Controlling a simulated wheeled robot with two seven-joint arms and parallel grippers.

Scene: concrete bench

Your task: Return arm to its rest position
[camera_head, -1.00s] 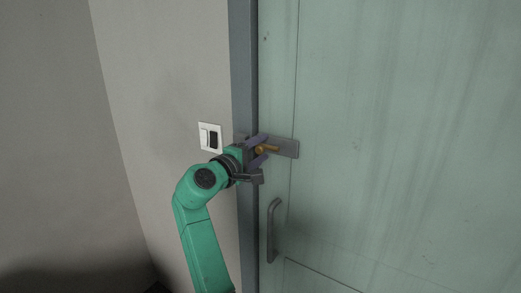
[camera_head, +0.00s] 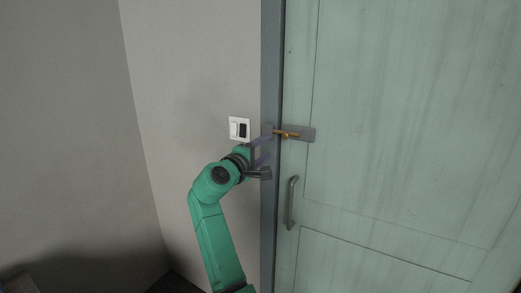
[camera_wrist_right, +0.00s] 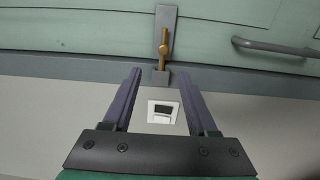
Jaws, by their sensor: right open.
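My right gripper (camera_head: 265,147) is open and empty, just left of the door bolt in the head view. In the right wrist view its two purple fingers (camera_wrist_right: 160,95) are spread wide with nothing between them. The brass bolt (camera_head: 288,134) sits on a grey plate (camera_head: 307,135) on the green door (camera_head: 400,110). In the right wrist view the brass bolt (camera_wrist_right: 164,45) lies beyond the fingertips, and its end reaches the small grey keeper (camera_wrist_right: 160,78) on the frame. My left gripper is not in view.
A grey door handle (camera_head: 292,203) is below the bolt. A white switch plate (camera_head: 234,128) with a black part is on the wall, close to the gripper. The grey door frame (camera_head: 271,80) runs beside it. Bare wall (camera_head: 190,70) lies to the left.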

